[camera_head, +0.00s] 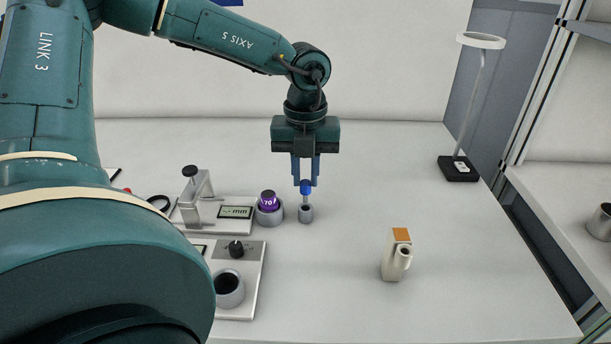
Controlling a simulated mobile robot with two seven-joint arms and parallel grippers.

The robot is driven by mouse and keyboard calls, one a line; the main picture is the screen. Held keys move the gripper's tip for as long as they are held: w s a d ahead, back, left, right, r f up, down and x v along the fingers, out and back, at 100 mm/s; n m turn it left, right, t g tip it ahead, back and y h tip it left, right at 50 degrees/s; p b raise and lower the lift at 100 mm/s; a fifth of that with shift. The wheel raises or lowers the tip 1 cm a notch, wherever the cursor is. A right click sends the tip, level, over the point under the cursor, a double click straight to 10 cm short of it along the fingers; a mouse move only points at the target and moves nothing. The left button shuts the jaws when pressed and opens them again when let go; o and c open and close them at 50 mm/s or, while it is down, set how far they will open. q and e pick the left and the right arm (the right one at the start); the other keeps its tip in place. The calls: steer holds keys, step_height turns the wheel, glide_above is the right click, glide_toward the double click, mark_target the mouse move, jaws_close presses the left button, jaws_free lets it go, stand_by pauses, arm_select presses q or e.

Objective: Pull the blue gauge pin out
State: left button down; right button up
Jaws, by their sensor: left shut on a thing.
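The blue gauge pin (306,187) stands upright above a small grey metal cylinder (306,213) on the white table. Its lower end meets the top of the cylinder; I cannot tell how deep it sits. My left gripper (306,180) points straight down from above and is shut on the blue head of the pin. My right gripper is not in view.
A purple knob marked 70 in a grey ring (268,212) stands just left of the cylinder. A gauge with a clamp (237,213) and a panel (250,285) lie further left. A beige holder (391,262) stands right. A ring lamp (458,169) stands back right. The table's right middle is clear.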

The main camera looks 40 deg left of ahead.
mark_target(306, 182)
arm_select(q)
steer(key=shift+r, duration=1.4)
steer(key=shift+r+p, duration=0.1)
steer(key=shift+p, duration=0.2)
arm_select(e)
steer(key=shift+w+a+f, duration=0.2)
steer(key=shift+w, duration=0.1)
arm_select(q)
steer(key=shift+r, duration=0.1)
steer(key=shift+r+p, duration=0.8)
steer(key=shift+r, duration=0.75)
steer(key=shift+r+p, duration=0.85)
steer(key=shift+r, duration=1)
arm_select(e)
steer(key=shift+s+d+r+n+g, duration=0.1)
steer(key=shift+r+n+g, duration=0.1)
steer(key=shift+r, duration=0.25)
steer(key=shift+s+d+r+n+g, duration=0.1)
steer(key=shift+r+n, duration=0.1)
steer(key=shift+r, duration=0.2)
